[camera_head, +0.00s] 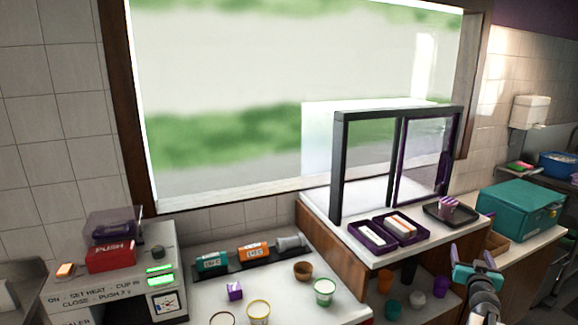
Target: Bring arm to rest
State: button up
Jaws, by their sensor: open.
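My gripper (478,268) shows at the lower right, with my dark arm reaching up from the bottom edge. Its teal-tipped fingers are spread apart with nothing between them. It is in front of the raised serving counter, and appears apart from the counter and the things on it.
Two purple bins (372,246) stand on the counter beside a framed sliding window (336,180). A teal box (520,208) stands at right. A sealer machine (110,280) is at left.

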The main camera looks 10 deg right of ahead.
jog(key=a+f+g, duration=0.2)
jog(key=a+f, duration=0.2)
jog(key=f, duration=0.3)
jog(key=a+f+g+b, duration=0.1)
jog(key=a+f, duration=0.2)
jog(key=f, duration=0.4)
jog(key=a+f+g, duration=0.2)
jog(key=a+f, duration=0.2)
jog(key=f, duration=0.3)
jog(key=s+a+f+g+y+b, duration=0.1)
jog(key=s+a+f+g+y, duration=0.2)
jog(key=a+f, duration=0.55)
jog(key=s+a+f+g+b, duration=0.15)
jog(key=s+a+f, duration=0.25)
jog(key=a+f, duration=0.45)
jog(key=s+a+f+n+g+y, duration=0.4)
jog(key=s+a+f+g, duration=0.2)
jog(key=s+a+f, duration=0.85)
jog(key=s+a+f+n+g+y, duration=0.1)
jog(key=s+a+g, duration=0.1)
jog(key=s+a, duration=0.4)
jog(key=s+a+f+n+g+y+b, duration=0.1)
jog(key=s+a+g, duration=0.2)
jog(key=s+a, duration=0.3)
jog(key=s, duration=0.3)
jog(key=shift+s+f+n, duration=0.25)
jog(key=shift+s+n, duration=0.05)
jog(key=shift+n, duration=0.1)
